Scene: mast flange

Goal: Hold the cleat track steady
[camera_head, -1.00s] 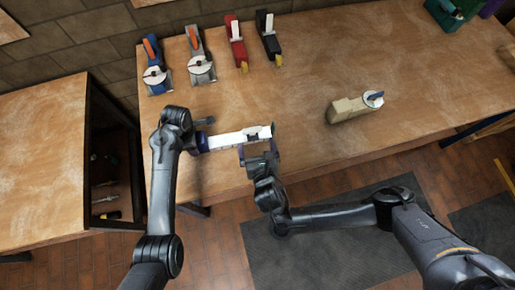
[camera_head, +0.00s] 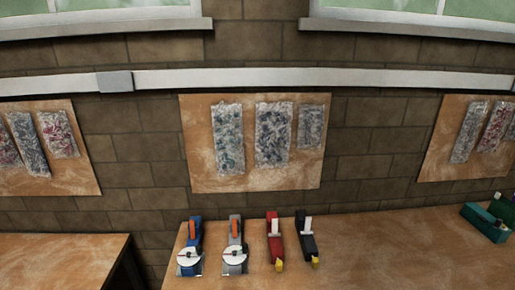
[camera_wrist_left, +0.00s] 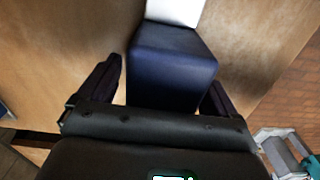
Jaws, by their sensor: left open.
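The cleat track shows in the left wrist view as a white bar (camera_wrist_left: 174,11) with a dark blue block-shaped end (camera_wrist_left: 172,68), cut off at the top. My left gripper (camera_wrist_left: 163,82) is open, with one dark finger on each side of the blue end. A gap shows at the left finger; I cannot tell whether the right finger touches. The head view shows neither the track nor my grippers. My right gripper is not in view.
A green box (camera_head: 487,222) is at far right. A grey and teal object (camera_wrist_left: 287,152) shows at lower right in the wrist view.

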